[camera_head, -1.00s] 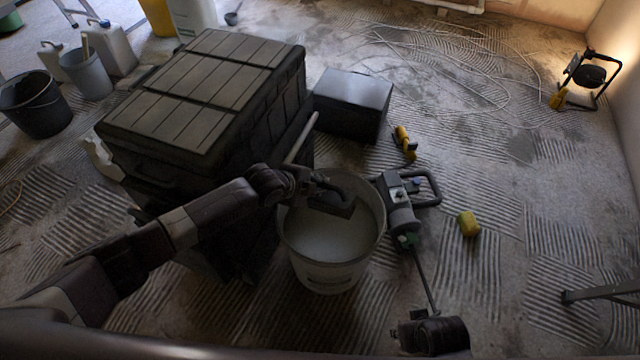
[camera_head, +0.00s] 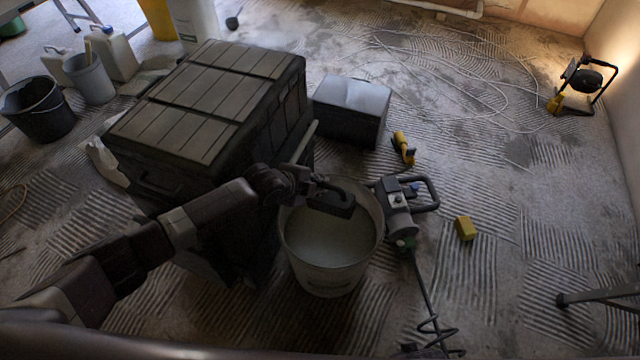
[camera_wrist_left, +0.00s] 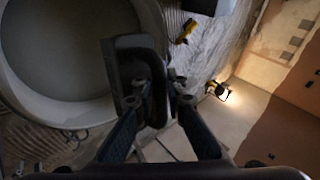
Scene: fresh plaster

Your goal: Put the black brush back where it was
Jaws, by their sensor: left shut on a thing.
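My left gripper (camera_head: 310,184) is shut on the black brush (camera_head: 334,204), a dark block with a curved handle. It holds the brush over the open top of the pale bucket (camera_head: 330,278), near its back rim. The bucket holds a greyish filling. In the left wrist view the brush (camera_wrist_left: 128,44) lies between the fingers (camera_wrist_left: 163,88), beside the bucket's rim (camera_wrist_left: 40,110). Whether the brush touches the filling or rim cannot be told. My right gripper is not in view.
A large black chest (camera_head: 195,110) stands left of the bucket, with a smaller dark box (camera_head: 352,108) behind. A mixer (camera_head: 400,212) leans beside the bucket's right side. A yellow sponge-like block (camera_head: 465,228) and a yellow-handled tool (camera_head: 403,148) lie on the ridged floor. Floor further right is mostly clear.

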